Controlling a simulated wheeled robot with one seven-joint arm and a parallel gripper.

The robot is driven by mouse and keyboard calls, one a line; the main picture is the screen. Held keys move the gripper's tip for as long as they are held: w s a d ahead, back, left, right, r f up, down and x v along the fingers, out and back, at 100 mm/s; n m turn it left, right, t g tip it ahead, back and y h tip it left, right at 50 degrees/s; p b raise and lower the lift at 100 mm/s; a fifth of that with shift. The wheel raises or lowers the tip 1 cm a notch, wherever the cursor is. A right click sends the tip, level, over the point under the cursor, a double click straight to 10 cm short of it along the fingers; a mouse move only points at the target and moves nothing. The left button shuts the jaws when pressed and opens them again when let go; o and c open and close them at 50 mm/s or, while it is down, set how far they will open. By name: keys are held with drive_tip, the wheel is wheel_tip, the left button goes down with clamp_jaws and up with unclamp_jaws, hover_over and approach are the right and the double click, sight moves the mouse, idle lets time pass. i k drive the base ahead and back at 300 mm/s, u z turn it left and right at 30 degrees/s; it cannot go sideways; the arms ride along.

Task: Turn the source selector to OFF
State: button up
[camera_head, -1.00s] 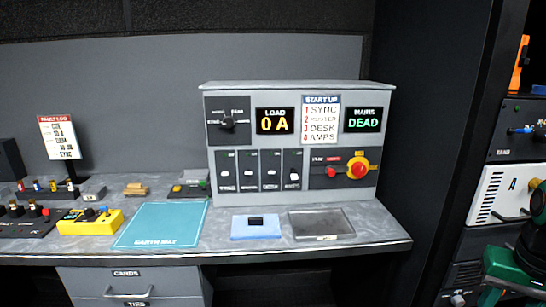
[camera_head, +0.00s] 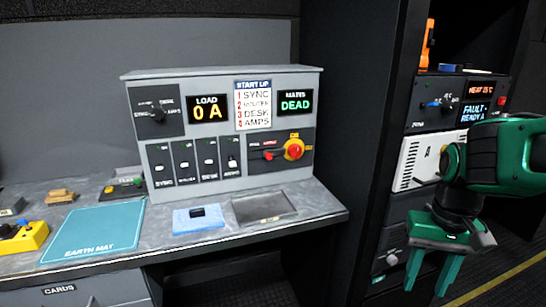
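A black rotary knob (camera_head: 157,115) sits at the upper left of the grey power panel (camera_head: 222,73), with small labels around it. It looks like the source selector, but its labels are too small to read surely and I cannot tell its setting. The panel's displays read LOAD 0 A (camera_head: 208,109) and MAINS DEAD (camera_head: 295,102). My gripper (camera_head: 426,284) is at the lower right, well away from the panel, in front of the equipment rack. Its two green fingers point down, spread apart with nothing between them.
A blue pad (camera_head: 215,220), grey tray (camera_head: 265,207) and earth mat (camera_head: 95,232) lie on the desk. A dark partition (camera_head: 345,120) separates panel and rack.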

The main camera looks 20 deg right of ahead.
sight(391, 260)
drive_tip(key=z, duration=1.25)
